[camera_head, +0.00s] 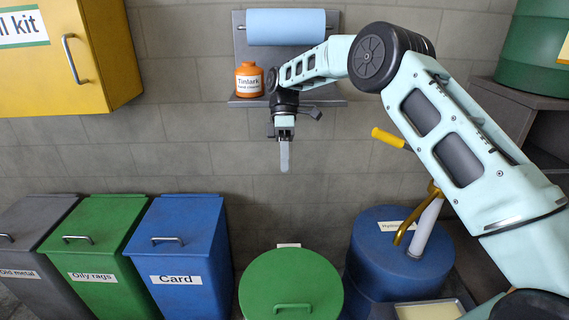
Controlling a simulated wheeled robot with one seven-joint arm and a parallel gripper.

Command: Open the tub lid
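A small orange tub (249,81) with a cap-like top and a white label, apparently reading "Tinlark hand cleaner", stands upright on the grey wall shelf. Its lid (249,65) looks closed. A large green round container (291,288) stands on the floor at the bottom centre, with a closed lid and a bar handle (292,307). I cannot tell for certain which of these is the task's tub. My gripper (285,157) points down in front of the wall, below and right of the orange tub and above the green container, apart from both. Its fingers show edge-on, with nothing visible in them.
A blue paper roll (286,26) hangs above the shelf (300,102). A yellow cabinet (100,60) is at upper left. Lidded bins, including a blue card bin (180,262), stand at lower left. A blue drum (380,255) with a pump stands at right, under my arm.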

